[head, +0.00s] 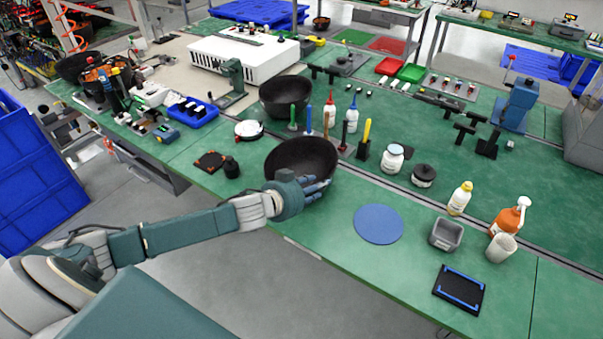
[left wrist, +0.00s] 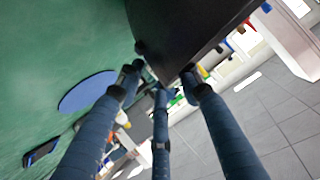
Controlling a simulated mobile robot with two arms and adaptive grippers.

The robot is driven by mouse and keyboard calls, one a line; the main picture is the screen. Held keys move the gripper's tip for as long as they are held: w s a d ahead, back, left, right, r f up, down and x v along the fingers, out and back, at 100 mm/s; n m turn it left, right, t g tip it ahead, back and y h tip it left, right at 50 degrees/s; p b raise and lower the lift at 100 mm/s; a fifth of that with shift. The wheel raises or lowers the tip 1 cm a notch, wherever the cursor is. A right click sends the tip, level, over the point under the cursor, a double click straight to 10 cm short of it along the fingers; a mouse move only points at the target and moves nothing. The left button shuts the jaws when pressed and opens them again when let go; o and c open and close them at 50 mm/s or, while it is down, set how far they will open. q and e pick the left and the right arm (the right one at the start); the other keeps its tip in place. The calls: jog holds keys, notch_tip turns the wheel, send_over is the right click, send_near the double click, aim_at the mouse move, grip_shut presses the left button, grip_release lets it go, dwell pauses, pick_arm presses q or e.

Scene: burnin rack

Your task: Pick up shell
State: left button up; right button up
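A black round bowl-like shell (head: 300,157) sits on the green bench near its front edge, opening upward. A second, similar black shell (head: 285,97) stands behind it. My left gripper (head: 318,187) is at the near right side of the front shell, with its blue fingers along the shell's wall. In the left wrist view the dark shell (left wrist: 185,30) fills the top, and the three fingers (left wrist: 160,82) reach to its edge with gaps between them. Whether they clamp the wall cannot be told. My right gripper is not in view.
A blue round mat (head: 378,224) lies to the right of the shell. Farther right are a grey cup (head: 446,234), bottles and a black tray (head: 459,289). Upright tools and a white jar (head: 393,159) stand behind.

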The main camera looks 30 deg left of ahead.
pick_arm(q)
jog(key=p+x, duration=0.1)
jog(key=x, duration=0.3)
jog(key=shift+w+d+f, duration=0.1)
jog(key=shift+w+f, duration=0.2)
grip_shut()
